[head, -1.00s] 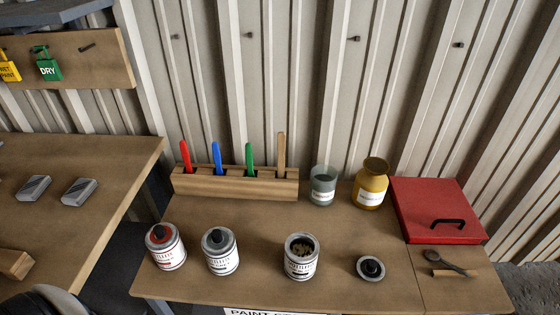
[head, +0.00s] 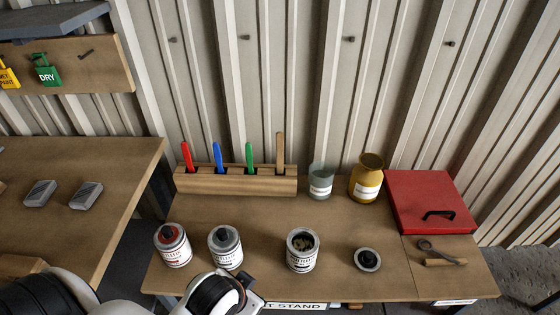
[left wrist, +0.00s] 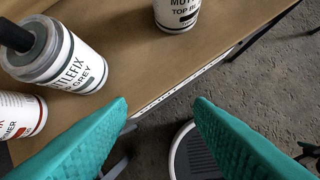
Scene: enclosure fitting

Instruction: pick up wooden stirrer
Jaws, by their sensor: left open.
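The wooden stirrer (head: 280,150) stands upright in the rightmost slot of a wooden block (head: 235,182) at the back of the bench. Red, blue and green handled tools stand in the block's other slots. My left arm shows at the bottom left of the head view, below the front cans. In the left wrist view my left gripper (left wrist: 162,106) has its teal fingers apart, with nothing between them. It is near the bench's front edge, and the stirrer is outside that view. My right gripper is not in view.
A red-lidded can (head: 173,245), a grey-topped can (head: 225,247) and an open can (head: 301,249) stand along the front. A lid (head: 367,259) lies right of them.

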